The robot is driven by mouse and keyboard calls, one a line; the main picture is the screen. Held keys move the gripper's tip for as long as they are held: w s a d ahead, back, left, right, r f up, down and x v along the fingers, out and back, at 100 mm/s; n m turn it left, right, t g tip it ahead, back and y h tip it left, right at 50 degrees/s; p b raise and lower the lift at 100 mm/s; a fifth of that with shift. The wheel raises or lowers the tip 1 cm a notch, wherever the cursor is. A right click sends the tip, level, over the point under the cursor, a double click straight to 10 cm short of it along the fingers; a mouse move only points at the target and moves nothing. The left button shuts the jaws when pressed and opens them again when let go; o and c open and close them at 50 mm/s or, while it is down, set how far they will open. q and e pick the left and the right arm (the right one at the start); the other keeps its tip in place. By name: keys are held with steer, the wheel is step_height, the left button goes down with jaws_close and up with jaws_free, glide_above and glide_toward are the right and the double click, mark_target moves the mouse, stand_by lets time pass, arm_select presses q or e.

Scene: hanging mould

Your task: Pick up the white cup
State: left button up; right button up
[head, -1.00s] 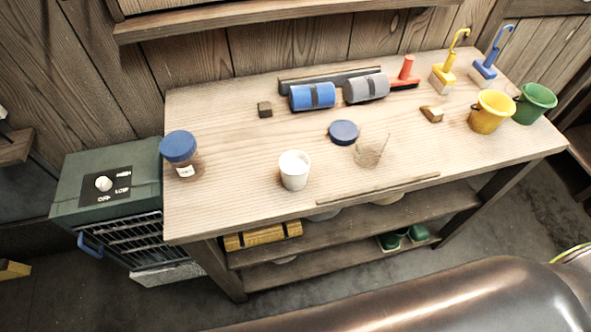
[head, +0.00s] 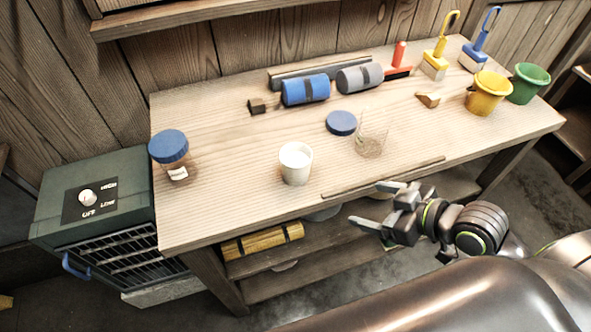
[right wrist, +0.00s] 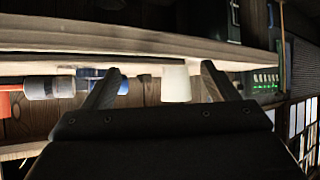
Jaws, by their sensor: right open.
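The white cup (head: 295,164) stands upright near the front edge of the wooden table, left of the middle. My right gripper (head: 362,205) is open and empty in front of the table's front edge, to the right of the cup and apart from it. In the right wrist view the white cup (right wrist: 175,84) shows beyond and between the open fingers (right wrist: 158,88). My left gripper is not in view.
On the table (head: 225,200), a blue-lidded jar (head: 170,153) stands left. A clear glass (head: 370,143), blue lid (head: 341,123) and thin stick (head: 385,177) lie right of the cup. Blue (head: 305,90) and grey rolls (head: 359,77) lie behind. A heater (head: 100,215) stands left.

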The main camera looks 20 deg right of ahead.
mark_target(306, 173)
step_height(306, 173, up, 5)
steer(key=w+a+n+y, duration=0.1)
steer(key=n+y, duration=0.1)
steer(key=y, duration=0.1)
steer(key=shift+t, duration=0.3)
steer(key=shift+a+r+b+x, duration=0.15)
steer(key=shift+b+x, duration=0.15)
steer(key=shift+x, duration=1.75)
steer(key=shift+a+r+b+x, duration=0.15)
steer(key=shift+b+x, duration=0.2)
steer(key=shift+x, duration=1.7)
steer(key=shift+a+r+b+x, duration=0.1)
steer(key=shift+r+b+x, duration=0.15)
steer(key=shift+x, duration=1.85)
steer(key=shift+w+d+p+x, duration=0.15)
steer(key=shift+p+x, duration=0.15)
steer(key=shift+x, duration=1)
steer(key=shift+w+d+p+x, duration=0.15)
steer(key=shift+p+x, duration=0.1)
steer(key=shift+x, duration=1.1)
steer(key=c, duration=1.1)
